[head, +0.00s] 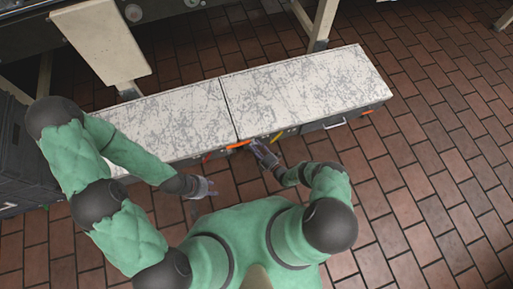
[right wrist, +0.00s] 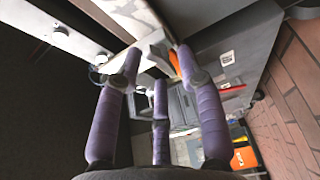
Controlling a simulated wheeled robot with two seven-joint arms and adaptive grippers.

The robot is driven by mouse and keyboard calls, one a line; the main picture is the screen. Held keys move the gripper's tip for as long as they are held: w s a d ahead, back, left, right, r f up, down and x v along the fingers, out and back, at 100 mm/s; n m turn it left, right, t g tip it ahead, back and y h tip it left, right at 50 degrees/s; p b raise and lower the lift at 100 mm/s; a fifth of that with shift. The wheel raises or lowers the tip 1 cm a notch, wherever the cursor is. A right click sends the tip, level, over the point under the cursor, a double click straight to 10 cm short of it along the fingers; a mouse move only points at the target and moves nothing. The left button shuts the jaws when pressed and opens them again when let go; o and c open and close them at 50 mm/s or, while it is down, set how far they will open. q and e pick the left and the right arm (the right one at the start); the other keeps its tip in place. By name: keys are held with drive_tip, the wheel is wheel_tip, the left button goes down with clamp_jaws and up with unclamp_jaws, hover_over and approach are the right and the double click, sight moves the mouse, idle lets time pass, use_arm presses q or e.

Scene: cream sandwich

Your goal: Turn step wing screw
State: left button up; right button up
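The step (head: 300,88) is a long low bench with a scuffed white top. An orange part (head: 238,145) shows on its near edge; I cannot tell whether it is the wing screw. An orange piece (right wrist: 175,63) also shows in the right wrist view, close to a purple fingertip. My right gripper (head: 262,152) is at the step's near side, just right of the orange part. In the right wrist view its purple fingers (right wrist: 158,62) are spread, with a pale grey edge beyond the tips; contact is unclear. My left gripper (head: 205,187) is open and empty over the floor.
A grey drawer-like front with a light handle (head: 335,125) is on the step's near side at right. Dark crates (head: 18,160) stand at the left. A beige board (head: 100,42) and table legs are behind. The brick floor (head: 430,170) at right is clear.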

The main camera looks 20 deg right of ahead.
clamp_jaws()
